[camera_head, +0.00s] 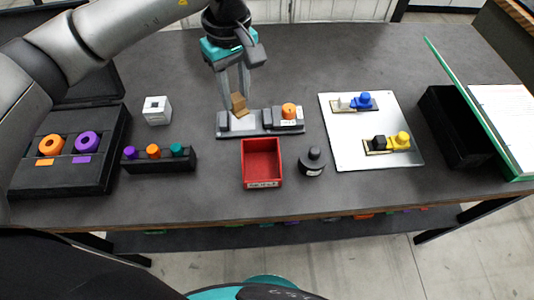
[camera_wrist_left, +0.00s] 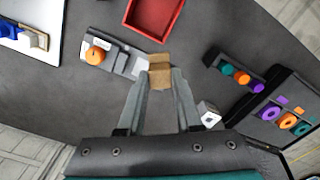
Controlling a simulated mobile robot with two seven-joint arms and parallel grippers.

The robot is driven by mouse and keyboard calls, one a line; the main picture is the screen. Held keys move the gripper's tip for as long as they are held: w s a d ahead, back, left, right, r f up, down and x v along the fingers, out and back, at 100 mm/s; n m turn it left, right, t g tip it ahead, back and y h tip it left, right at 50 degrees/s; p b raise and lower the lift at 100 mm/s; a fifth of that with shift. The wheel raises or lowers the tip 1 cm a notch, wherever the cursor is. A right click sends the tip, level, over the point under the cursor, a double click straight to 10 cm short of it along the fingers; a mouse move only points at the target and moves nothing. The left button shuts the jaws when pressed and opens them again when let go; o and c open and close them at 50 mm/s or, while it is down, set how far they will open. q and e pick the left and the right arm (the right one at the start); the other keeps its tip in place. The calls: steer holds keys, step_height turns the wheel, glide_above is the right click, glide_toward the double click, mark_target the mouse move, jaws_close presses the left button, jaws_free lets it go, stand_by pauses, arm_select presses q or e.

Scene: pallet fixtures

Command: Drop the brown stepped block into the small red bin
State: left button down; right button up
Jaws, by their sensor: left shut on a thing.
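The brown stepped block (camera_head: 238,103) is between the fingertips of my left gripper (camera_head: 236,94), over the grey fixture behind the bin. In the left wrist view the block (camera_wrist_left: 160,72) sits between the fingertips of the gripper (camera_wrist_left: 160,82), which is shut on it. I cannot tell exactly how high the block is above the fixture. The small red bin (camera_head: 262,181) stands in front of the fixture, nearer the table's front edge, and looks empty. Its rim also shows at the top of the left wrist view (camera_wrist_left: 154,33). My right gripper is not in view.
The grey fixture (camera_head: 260,131) holds an orange part (camera_head: 289,111). A dark round weight (camera_head: 313,162) stands right of the bin. A black rack (camera_head: 160,161) with coloured knobs is to the left, a white cube (camera_head: 157,110) behind it. A white board (camera_head: 347,154) lies to the right.

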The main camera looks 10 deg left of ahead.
arm_select(q)
steer(key=s+d+r+n+p, duration=0.1)
steer(key=s+d+n+p, duration=0.15)
steer(key=n+p, duration=0.9)
steer(key=s+d+r+n+p, duration=0.15)
steer(key=s+n+p, duration=0.25)
steer(key=n, duration=1.4)
step_height(320, 180, down, 6)
steer(key=b, duration=0.4)
steer(key=shift+w+f, duration=0.15)
steer(key=shift+w, duration=0.05)
steer(key=c, duration=0.5)
jaws_free()
steer(key=shift+d+m, duration=0.15)
steer(key=shift+m, duration=0.1)
step_height(320, 180, up, 15)
steer(key=b, duration=0.1)
steer(key=shift+r, duration=0.2)
